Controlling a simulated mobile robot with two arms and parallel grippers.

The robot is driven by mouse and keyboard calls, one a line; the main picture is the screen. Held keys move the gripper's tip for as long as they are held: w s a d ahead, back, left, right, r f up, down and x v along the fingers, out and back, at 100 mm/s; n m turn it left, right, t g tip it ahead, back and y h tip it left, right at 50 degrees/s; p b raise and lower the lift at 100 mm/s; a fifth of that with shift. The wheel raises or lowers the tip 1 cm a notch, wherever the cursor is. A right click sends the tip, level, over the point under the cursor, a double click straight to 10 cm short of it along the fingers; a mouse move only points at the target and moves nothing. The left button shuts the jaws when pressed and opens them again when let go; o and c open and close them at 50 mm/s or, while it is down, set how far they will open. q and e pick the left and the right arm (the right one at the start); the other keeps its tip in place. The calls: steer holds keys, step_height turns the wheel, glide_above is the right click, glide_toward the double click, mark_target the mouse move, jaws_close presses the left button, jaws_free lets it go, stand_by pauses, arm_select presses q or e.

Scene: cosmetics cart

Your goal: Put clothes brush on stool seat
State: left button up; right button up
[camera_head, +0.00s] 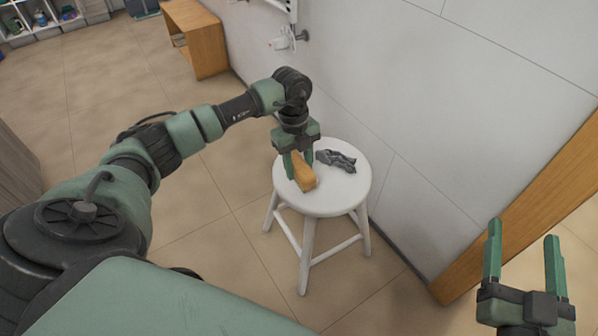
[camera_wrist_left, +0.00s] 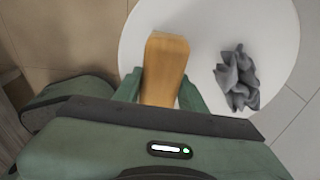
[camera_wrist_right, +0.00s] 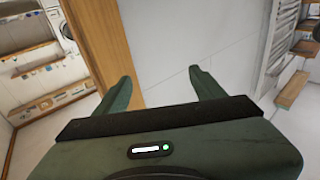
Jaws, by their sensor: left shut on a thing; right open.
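The clothes brush (camera_head: 304,174) has a light wooden body. It is over the left part of the white round stool seat (camera_head: 335,200). My left gripper (camera_head: 300,172) points down at the seat with its fingers on both sides of the brush. In the left wrist view the brush (camera_wrist_left: 165,68) lies between the two fingers (camera_wrist_left: 160,92), with the stool seat (camera_wrist_left: 205,20) behind it. I cannot tell whether the brush touches the seat. My right gripper (camera_head: 523,262) is open and empty at the lower right, away from the stool.
A crumpled grey cloth (camera_head: 337,160) lies on the seat, right of the brush; it also shows in the left wrist view (camera_wrist_left: 237,77). A white wall (camera_head: 420,120) stands close behind the stool. A wooden cabinet (camera_head: 196,38) is at the back. The floor left of the stool is clear.

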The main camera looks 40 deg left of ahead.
arm_select(q)
steer(key=shift+f, duration=0.8)
arm_select(e)
steer(key=shift+s+a+r+t, duration=0.15)
steer(key=shift+r+t, duration=0.55)
steer(key=shift+r, duration=0.45)
arm_select(q)
steer(key=shift+f, duration=0.1)
steer(key=o, duration=1.2)
